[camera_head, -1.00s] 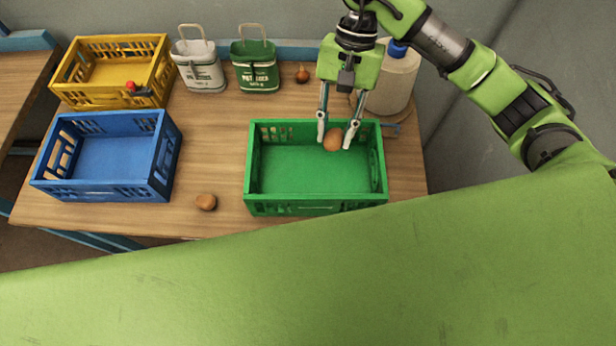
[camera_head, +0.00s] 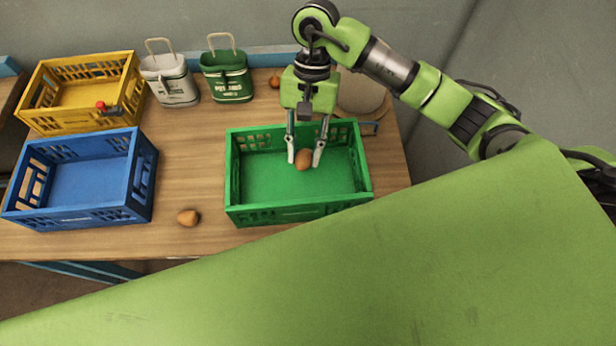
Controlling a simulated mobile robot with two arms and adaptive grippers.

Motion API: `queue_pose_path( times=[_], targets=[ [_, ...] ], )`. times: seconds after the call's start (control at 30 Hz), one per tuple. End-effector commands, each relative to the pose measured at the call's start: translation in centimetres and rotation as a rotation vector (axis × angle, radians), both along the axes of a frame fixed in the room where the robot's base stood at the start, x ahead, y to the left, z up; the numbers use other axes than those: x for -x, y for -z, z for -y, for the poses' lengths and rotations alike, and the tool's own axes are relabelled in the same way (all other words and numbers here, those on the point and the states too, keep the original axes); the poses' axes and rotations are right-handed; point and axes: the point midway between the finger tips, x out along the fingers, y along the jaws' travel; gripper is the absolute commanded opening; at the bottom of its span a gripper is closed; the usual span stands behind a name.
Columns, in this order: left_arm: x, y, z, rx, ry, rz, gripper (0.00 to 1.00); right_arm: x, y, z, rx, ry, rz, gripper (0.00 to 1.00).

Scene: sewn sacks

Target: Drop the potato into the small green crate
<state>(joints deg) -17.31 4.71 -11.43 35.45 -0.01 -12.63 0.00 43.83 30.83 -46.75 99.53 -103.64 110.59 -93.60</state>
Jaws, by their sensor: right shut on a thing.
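A brown potato (camera_head: 304,160) is between the fingertips of my right gripper (camera_head: 305,158), which is shut on it. The gripper points down over the green crate (camera_head: 300,214), and the potato appears above or inside the middle of it; its exact height is hard to tell. The crate's visible floor is bare. Another brown potato-like lump (camera_head: 188,217) lies on the table between the blue and green crates. My left gripper is not in view.
A blue crate (camera_head: 72,220) and a yellow crate (camera_head: 83,59) stand at the left. A white sack (camera_head: 170,79) and a green sack (camera_head: 226,76) stand at the back. An onion-like thing (camera_head: 275,82) and a pale roll (camera_head: 361,97) are behind the green crate.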

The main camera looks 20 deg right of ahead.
Motion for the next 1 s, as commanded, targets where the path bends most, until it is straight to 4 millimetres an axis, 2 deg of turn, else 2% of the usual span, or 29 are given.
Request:
queue_pose_path(
  times=[0.1,0.13,0.2,0.5,0.63,0.77,1.0],
  targets=[
    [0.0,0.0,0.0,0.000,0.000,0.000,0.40,0.0,0.0,0.0,0.000,0.000,0.000,0.07],
    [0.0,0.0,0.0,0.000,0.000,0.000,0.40,0.0,0.0,0.0,0.000,0.000,0.000,0.30],
    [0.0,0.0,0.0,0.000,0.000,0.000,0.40,0.0,0.0,0.0,0.000,0.000,0.000,0.45],
    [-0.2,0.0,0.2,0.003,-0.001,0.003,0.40,0.0,0.0,0.0,0.000,0.000,0.000,0.45],
    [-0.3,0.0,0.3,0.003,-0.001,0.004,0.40,-0.3,-0.7,0.1,0.000,0.000,0.002,0.45],
    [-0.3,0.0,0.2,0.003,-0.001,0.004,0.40,-1.0,-2.6,0.5,0.001,0.001,0.005,0.45],
    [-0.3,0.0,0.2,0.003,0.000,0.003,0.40,-2.8,-7.4,1.7,0.002,0.003,0.006,0.45]
  ],
)
